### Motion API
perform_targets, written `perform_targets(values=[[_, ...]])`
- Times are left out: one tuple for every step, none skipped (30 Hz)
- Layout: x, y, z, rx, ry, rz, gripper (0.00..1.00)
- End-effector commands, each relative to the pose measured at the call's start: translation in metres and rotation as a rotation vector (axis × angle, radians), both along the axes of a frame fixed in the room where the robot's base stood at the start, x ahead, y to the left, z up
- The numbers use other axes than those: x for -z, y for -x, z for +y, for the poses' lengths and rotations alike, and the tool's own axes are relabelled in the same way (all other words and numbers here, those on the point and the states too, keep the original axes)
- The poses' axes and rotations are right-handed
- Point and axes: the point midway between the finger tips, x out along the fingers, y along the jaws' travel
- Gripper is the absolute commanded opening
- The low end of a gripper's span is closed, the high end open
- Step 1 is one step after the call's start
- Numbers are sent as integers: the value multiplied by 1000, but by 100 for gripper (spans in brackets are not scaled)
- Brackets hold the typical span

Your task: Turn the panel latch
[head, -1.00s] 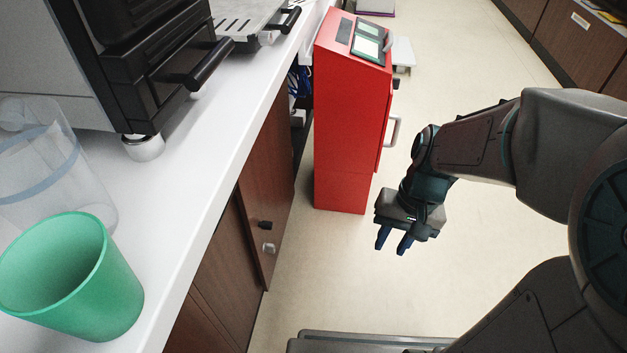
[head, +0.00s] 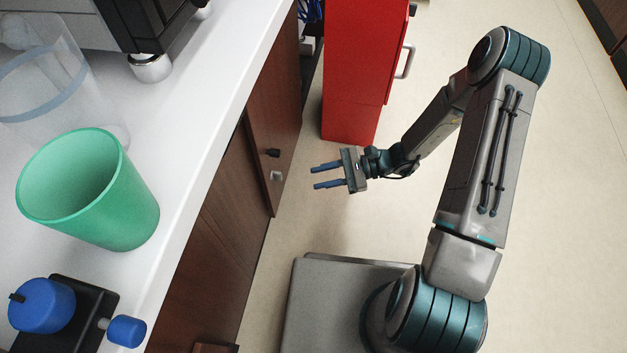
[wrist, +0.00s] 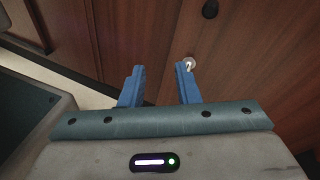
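The panel latch, a small pale metal piece (head: 276,175), is on the brown wooden panel (head: 262,115) under the counter, just below a black knob (head: 272,153). My gripper (head: 314,177) is open and empty, its blue fingers pointing left at the panel. It is to the right of the latch and apart from it in the head view. In the wrist view, the latch (wrist: 188,64) shows at the tip of the right finger, partly covered by it, and the fingertips (wrist: 160,68) are spread. I cannot tell how the latch is turned.
A white counter (head: 215,120) runs above the panel, holding a green cup (head: 90,195), a clear container (head: 50,80) and a black device with blue knobs (head: 42,303). A red cabinet (head: 355,75) stands behind my gripper. Open floor (head: 555,180) lies to the right.

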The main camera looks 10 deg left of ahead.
Motion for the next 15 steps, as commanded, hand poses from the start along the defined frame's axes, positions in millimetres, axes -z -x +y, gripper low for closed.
perform_targets(values=[[13, -2, 5, 51, -36, 50, 29], [19, -4, 8, 82, -56, 75, 29], [26, -7, 12, 122, -81, 107, 29], [32, -9, 14, 151, -98, 129, 29], [38, -11, 16, 179, -113, 152, 29], [45, -13, 19, 213, -131, 178, 29], [49, -14, 21, 236, -144, 196, 29], [53, -16, 22, 257, -155, 212, 29], [58, -17, 24, 283, -168, 230, 29], [61, -18, 25, 299, -176, 242, 29], [64, -19, 26, 313, -183, 252, 29], [67, -20, 27, 328, -190, 263, 29], [69, -21, 27, 336, -193, 268, 29], [70, -21, 28, 344, -197, 274, 29], [72, -21, 29, 350, -199, 278, 29]])
